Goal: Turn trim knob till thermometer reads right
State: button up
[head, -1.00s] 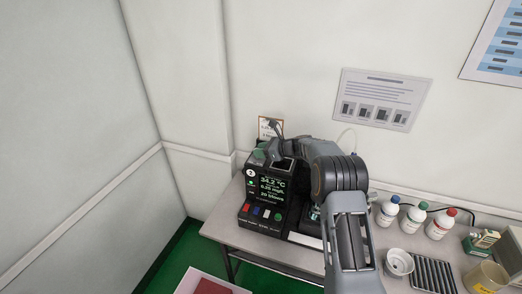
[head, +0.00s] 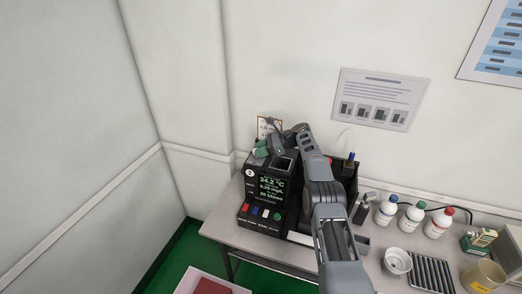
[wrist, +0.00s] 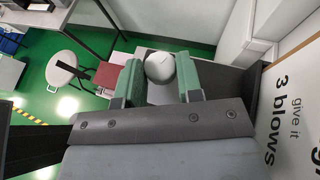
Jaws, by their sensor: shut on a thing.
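The black tester unit (head: 251,211) stands at the left end of the table. Its screen (head: 270,189) seems to read 34.2 °C, with smaller lines below. My gripper (head: 263,149) is at the unit's top left corner. In the wrist view its green pads (wrist: 161,82) are shut on a round grey knob (wrist: 160,66) with a thin mark on its face. The knob is hidden in the head view. A blue-topped piece (head: 350,157) stands in the black housing right of my arm; I cannot tell if it is the thermometer.
A card (wrist: 297,105) reading "give it 3 blows" stands close beside my gripper. Three bottles (head: 411,218), a white cup (head: 397,262), a ridged tray (head: 432,270) and a beaker (head: 484,277) fill the table's right side. Coloured buttons (head: 260,212) line the unit's front.

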jog(key=shift+r, duration=0.2)
dwell(0.4)
jog(key=o, duration=0.8)
jog(key=shift+a, duration=0.1)
jog(key=shift+c, duration=0.2)
jog(key=shift+o, duration=0.8)
jog(key=shift+f, duration=0.15)
